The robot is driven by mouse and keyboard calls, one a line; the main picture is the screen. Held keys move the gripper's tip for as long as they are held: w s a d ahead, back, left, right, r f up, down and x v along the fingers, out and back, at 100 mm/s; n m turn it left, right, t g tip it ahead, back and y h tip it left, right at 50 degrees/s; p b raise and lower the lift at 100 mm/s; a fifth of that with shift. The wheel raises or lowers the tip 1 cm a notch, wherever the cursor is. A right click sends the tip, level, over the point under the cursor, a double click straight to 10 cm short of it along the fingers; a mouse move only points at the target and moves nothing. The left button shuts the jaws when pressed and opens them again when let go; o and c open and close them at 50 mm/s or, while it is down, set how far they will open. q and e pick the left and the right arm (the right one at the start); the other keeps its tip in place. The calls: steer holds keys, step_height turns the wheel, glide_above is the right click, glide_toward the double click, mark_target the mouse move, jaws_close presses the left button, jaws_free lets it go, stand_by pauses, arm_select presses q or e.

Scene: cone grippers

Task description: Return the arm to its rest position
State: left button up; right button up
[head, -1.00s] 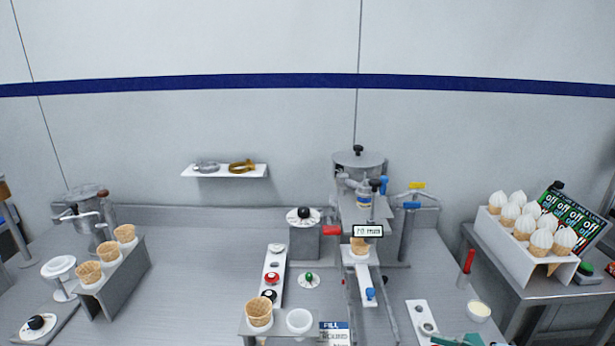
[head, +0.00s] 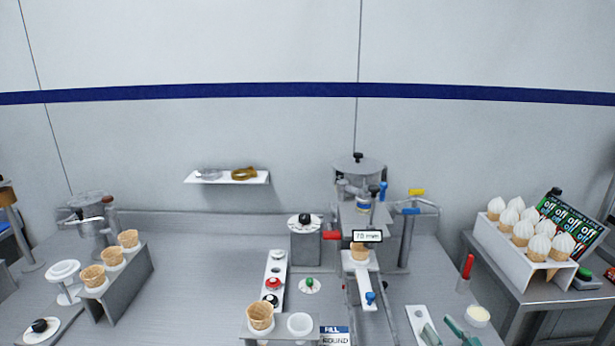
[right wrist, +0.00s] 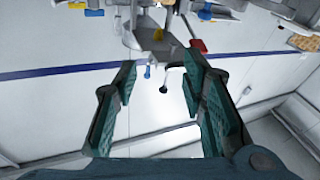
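My right gripper (head: 438,326) shows at the bottom edge of the head view, right of centre, with its teal fingers apart. In the right wrist view the right gripper (right wrist: 160,75) is open, with nothing between its fingers. In the head view one finger overlaps a white plate (head: 414,312) lying on the bench; I cannot tell whether they touch. The rest of the right arm is hidden below the frame. My left gripper is not in view.
The dispenser (head: 361,180) stands at the back with a cone (head: 360,251) under its display. A white cup (head: 478,314) and a red-handled tool (head: 468,266) are near the right gripper. A rack of filled cones (head: 500,247) stands right. Cone holder (head: 133,280) stands left.

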steer(key=s+d+f+m+g+h, duration=0.4)
steer(key=s+f+m+g+h, duration=0.25)
steer(key=s+f+h, duration=0.4)
steer(key=s+a+f+n+g+y, duration=0.1)
steer(key=s+a+f+g, duration=0.25)
steer(key=s, duration=0.55)
steer(key=s+a+f+g+y, duration=0.1)
steer(key=s+a+f+g, duration=0.15)
steer(key=s+g, duration=0.45)
steer(key=s+f, duration=0.2)
steer(key=f, duration=0.8)
steer(key=s+f, duration=0.3)
steer(key=f, duration=0.7)
steer(key=s+d+f, duration=0.1)
steer(key=s+f, duration=1.1)
steer(key=s, duration=0.1)
steer(key=shift+s+d, duration=0.2)
